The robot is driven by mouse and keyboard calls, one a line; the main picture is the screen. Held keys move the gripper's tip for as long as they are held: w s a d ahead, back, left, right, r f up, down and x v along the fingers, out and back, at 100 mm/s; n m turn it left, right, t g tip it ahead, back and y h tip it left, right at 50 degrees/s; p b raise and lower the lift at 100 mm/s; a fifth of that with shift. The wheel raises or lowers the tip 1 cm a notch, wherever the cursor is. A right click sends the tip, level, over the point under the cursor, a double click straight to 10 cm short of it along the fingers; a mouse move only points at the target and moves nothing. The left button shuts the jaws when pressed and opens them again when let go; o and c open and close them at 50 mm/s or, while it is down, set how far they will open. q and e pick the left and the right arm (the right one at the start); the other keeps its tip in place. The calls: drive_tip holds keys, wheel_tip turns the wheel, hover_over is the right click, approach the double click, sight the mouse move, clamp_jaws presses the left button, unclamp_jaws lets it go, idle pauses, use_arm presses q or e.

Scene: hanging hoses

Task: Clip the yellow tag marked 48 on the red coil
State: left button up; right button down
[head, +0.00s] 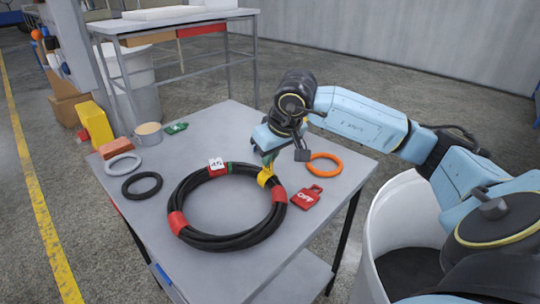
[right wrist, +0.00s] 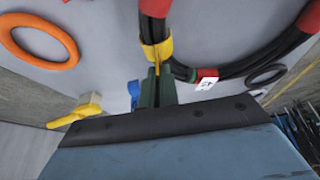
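The coil (head: 187,189) is black hose with red bands, lying flat on the grey table. A yellow tag (head: 265,177) sits at the coil's upper right; in the right wrist view the yellow tag (right wrist: 157,50) is around the hose, between a red and a green band. Its number cannot be read. My right gripper (head: 268,152) is just above the coil there. In the right wrist view the right gripper (right wrist: 155,76) has its dark fingers together on the tag's upright tab. My left gripper is not in view.
A white-and-red tag (head: 216,164) is on the coil's far side. An orange ring (head: 325,168), a red OFF tag (head: 306,197), a black ring (head: 142,191), a grey ring (head: 121,165) and a green tag (head: 176,128) lie around it. A white bin (head: 377,250) stands at right.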

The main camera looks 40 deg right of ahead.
drive_tip(key=c, duration=1.6)
unclamp_jaws()
drive_tip(key=p+v, duration=0.3)
drive_tip(key=v, duration=1)
drive_tip(key=shift+r, duration=0.2)
